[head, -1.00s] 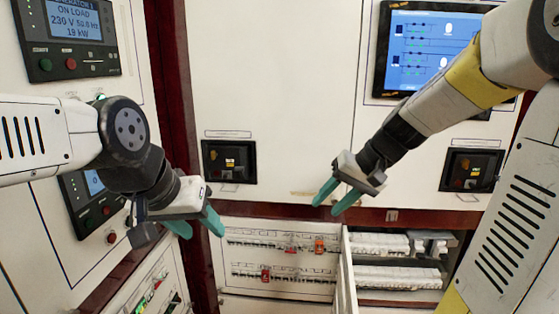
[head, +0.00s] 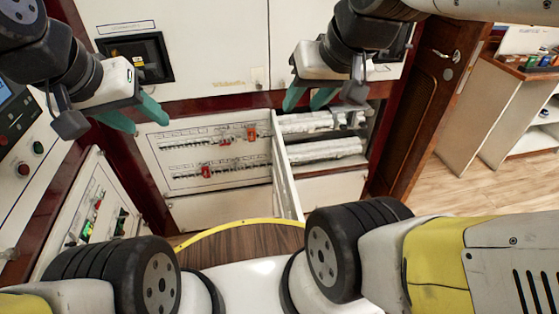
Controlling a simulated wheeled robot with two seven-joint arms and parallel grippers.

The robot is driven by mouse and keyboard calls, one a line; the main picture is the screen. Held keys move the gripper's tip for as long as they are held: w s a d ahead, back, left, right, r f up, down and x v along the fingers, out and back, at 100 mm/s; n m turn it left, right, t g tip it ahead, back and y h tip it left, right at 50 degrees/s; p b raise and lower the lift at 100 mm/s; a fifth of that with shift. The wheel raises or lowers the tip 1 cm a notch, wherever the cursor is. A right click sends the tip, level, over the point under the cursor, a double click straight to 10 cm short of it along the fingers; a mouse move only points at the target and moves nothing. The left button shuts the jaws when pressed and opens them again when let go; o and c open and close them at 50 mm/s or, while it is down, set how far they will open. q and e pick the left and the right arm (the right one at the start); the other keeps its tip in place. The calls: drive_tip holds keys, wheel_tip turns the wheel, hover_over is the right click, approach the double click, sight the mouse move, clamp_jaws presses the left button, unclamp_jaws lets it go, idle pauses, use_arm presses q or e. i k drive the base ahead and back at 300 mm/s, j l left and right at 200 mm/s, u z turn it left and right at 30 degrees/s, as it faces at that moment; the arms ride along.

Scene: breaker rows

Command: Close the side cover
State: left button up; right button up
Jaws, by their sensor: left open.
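The side cover (head: 288,180) is a thin white panel in the lower middle of the head view. It stands open, seen nearly edge-on, swung out towards me beside the uncovered right compartment. My left gripper (head: 134,118) is open and empty, in front of the cabinet, well left of the cover.
Left of the cover is a breaker panel (head: 207,155) with red switches. A dark recessed unit (head: 138,58) is above it. An angled side panel (head: 95,210) stands at the left. A wooden door (head: 428,95) and shelves (head: 500,110) are at the right, with open floor (head: 440,195) beside them.

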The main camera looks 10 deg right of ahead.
sight(288, 199)
drive_tip(key=z, duration=0.5)
drive_tip(key=k+l+u, duration=0.25)
drive_tip(key=k+l, duration=0.15)
drive_tip(key=k+l+u, duration=0.25)
drive_tip(key=k, duration=0.35)
